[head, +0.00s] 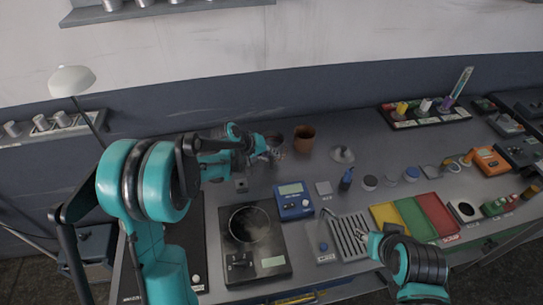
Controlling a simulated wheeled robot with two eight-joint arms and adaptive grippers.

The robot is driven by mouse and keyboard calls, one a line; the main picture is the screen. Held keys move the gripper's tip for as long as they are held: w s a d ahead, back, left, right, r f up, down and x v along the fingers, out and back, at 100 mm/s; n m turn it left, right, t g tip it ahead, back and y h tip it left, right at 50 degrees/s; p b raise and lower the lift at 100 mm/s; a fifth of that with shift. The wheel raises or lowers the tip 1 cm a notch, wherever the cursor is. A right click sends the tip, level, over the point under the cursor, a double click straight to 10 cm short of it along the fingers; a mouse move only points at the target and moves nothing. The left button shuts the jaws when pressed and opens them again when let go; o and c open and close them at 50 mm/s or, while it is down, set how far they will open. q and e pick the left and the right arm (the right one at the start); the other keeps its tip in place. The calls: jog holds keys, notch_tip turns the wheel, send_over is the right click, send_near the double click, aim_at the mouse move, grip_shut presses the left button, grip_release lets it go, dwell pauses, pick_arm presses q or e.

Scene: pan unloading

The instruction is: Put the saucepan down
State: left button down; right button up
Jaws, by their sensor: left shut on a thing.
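My left gripper (256,147) reaches over the back middle of the bench and is shut. It holds what looks like the saucepan (275,141), a small dark round shape mostly hidden by the gripper. I cannot tell whether the saucepan touches the bench. A brown pot (304,138) stands just right of it.
A black hotplate unit (273,264) with a dark round top stands at the front. Right of it are a blue meter (293,200), a slotted rack (351,238) and yellow, green and red trays (436,216). A grey cone-shaped item (342,154) stands at the back. Bare bench lies around it.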

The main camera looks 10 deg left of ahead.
pick_arm(q)
jog(key=c, duration=1.6)
grip_release()
jog(key=shift+f, duration=0.1)
jog(key=shift+o, duration=0.2)
jog(key=shift+r, duration=0.3)
jog(key=p+v, duration=0.3)
jog(key=v, duration=0.9)
jog(key=s+r+m+y, duration=0.1)
jog(key=s+m+y, duration=0.1)
jog(key=s, duration=0.9)
jog(key=s+r+m+t+y, duration=0.1)
jog(key=s+y, duration=0.2)
jog(key=s, duration=0.9)
jog(key=shift+s+d+r+m, duration=0.15)
jog(key=shift+s+r+m, duration=0.15)
jog(key=shift+r+m, duration=0.1)
